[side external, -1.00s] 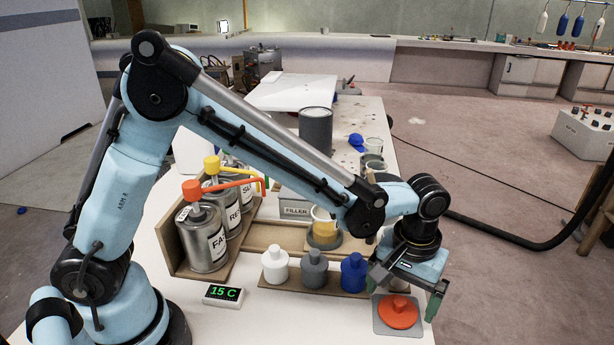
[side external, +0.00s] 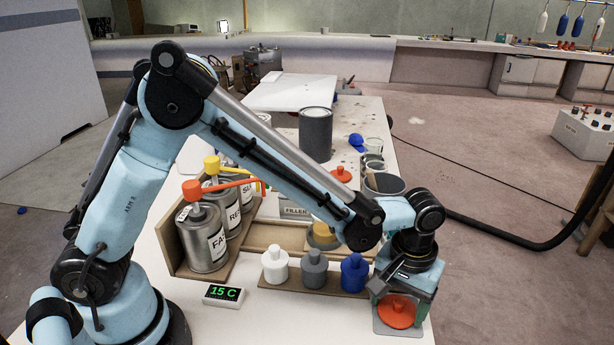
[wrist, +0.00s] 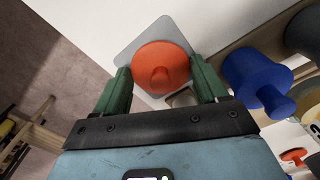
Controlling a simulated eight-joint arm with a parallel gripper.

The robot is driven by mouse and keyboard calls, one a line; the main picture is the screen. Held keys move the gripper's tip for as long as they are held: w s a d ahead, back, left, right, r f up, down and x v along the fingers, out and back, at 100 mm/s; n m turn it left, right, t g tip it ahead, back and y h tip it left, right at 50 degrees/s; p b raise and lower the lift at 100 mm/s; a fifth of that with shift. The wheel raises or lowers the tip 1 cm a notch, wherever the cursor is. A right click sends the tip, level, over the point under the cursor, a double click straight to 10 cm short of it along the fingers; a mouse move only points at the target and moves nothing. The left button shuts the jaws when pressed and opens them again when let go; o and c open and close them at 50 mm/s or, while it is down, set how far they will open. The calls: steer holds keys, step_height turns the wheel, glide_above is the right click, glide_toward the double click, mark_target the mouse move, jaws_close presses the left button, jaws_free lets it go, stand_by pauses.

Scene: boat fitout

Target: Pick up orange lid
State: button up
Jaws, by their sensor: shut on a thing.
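The orange lid (side external: 397,314) is a round disc with a small knob. It is at the front right of the white table, at a grey square pad (side external: 412,331). In the wrist view the lid (wrist: 158,60) sits between the two green fingers, with the pad (wrist: 126,51) behind it. My gripper (side external: 401,304) points down over the lid and is shut on its sides; the fingers also show in the wrist view (wrist: 162,76). I cannot tell whether the lid touches the pad.
White, grey and blue (side external: 354,272) bottle-shaped pieces stand on a brown strip (side external: 318,281) just left of my gripper. A smaller orange-red lid (side external: 341,173) is farther back. Labelled cans (side external: 207,240) stand at left near a 15 C display (side external: 223,294). The table's right edge is close.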

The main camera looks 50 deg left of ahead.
steer(key=shift+r, duration=0.15)
steer(key=shift+r, duration=0.6)
step_height(320, 180, up, 3)
steer(key=shift+f, duration=0.1)
steer(key=s+d+r, duration=0.6)
steer(key=s, duration=0.3)
steer(key=n, duration=0.3)
glide_toward(400, 301)
steer(key=a+r, duration=0.3)
steer(key=a, duration=0.5)
steer(key=w+a+n, duration=0.2)
steer(key=a+n, duration=0.1)
steer(key=a, duration=1.1)
steer(key=shift+s+f, duration=0.1)
steer(key=shift+f, duration=1.9)
steer(key=shift+f, duration=0.5)
